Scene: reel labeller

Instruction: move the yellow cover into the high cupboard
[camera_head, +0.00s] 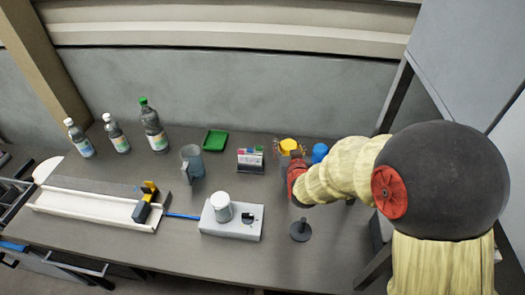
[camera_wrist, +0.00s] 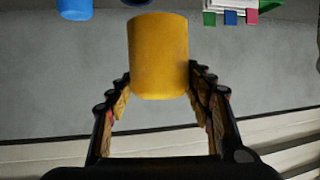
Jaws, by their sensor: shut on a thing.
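The yellow cover (camera_wrist: 158,58) is a plain upright-sided cylinder between the fingers in the wrist view. My gripper (camera_wrist: 160,92) is shut on it, with one finger on each side. In the head view the yellow cover (camera_head: 288,145) shows at the far end of my gripper (camera_head: 291,160), over the back part of the bench. My arm hides part of the bench behind it. Whether the cover touches the bench cannot be told. I cannot make out the high cupboard for certain; a grey panel (camera_head: 465,50) stands at the upper right.
A blue cylinder (camera_head: 320,152) stands close right of the cover. A marker holder (camera_head: 250,161), a green tray (camera_head: 215,140), a grey mug (camera_head: 192,160) and several bottles (camera_head: 153,125) are to the left. A white box (camera_head: 231,222) and a black stand (camera_head: 300,231) are in front.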

